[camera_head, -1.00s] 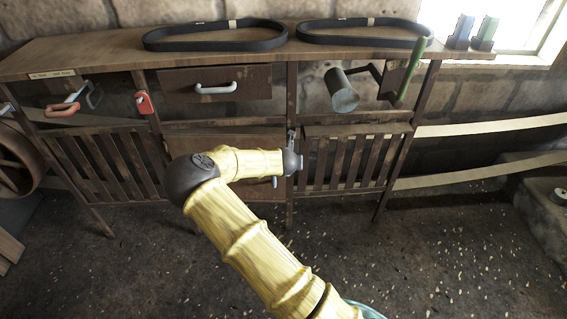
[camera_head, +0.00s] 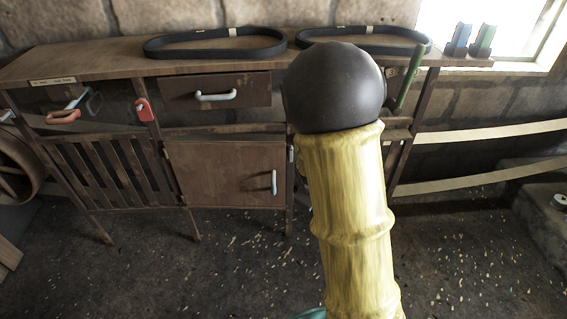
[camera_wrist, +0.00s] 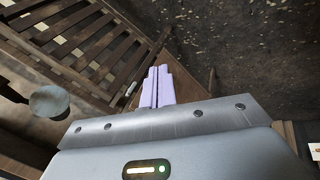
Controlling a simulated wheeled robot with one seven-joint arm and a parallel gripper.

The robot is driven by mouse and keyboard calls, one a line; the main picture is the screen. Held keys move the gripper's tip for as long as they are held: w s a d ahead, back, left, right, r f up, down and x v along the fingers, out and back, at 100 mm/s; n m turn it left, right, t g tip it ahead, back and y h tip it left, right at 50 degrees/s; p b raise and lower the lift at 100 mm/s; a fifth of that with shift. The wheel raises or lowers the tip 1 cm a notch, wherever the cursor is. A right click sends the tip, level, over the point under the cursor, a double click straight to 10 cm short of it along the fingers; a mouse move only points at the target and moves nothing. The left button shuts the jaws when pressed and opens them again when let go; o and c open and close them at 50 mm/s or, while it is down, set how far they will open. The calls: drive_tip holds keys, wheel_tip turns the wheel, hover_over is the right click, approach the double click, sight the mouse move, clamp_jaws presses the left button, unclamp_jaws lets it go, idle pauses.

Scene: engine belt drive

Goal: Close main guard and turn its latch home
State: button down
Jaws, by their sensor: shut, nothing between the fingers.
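The slatted panel on the right, which I take for the main guard, fills the upper left of the wrist view (camera_wrist: 95,45). In the head view my arm hides most of it; whether it is fully shut I cannot tell. A small pale piece, likely its latch (camera_wrist: 131,88), sits by the post beside the panel; it also shows in the head view (camera_head: 291,153). My gripper (camera_wrist: 160,70) has its lilac fingers together and empty, just right of the latch in the wrist view, apparently apart from it. My arm hides the gripper in the head view.
A plain door with a pale handle (camera_head: 274,182) is left of the post. Above it is a drawer (camera_head: 215,88). A grey cylinder (camera_wrist: 50,102) stands out near the slatted panel. Two black belts (camera_head: 215,42) lie on top. The floor in front is open.

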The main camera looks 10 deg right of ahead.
drive_tip(key=s+a+r+m+g+y, duration=0.1)
drive_tip(key=s+a+r+m, duration=0.1)
drive_tip(key=s, duration=0.5)
drive_tip(key=s+a+r+m+g+y, duration=0.1)
drive_tip(key=s+a+r+m, duration=0.2)
drive_tip(key=s+m, duration=0.3)
drive_tip(key=shift+s+a+r+m, duration=0.2)
drive_tip(key=shift+s+r+m, duration=0.1)
drive_tip(key=shift+s+r, duration=0.2)
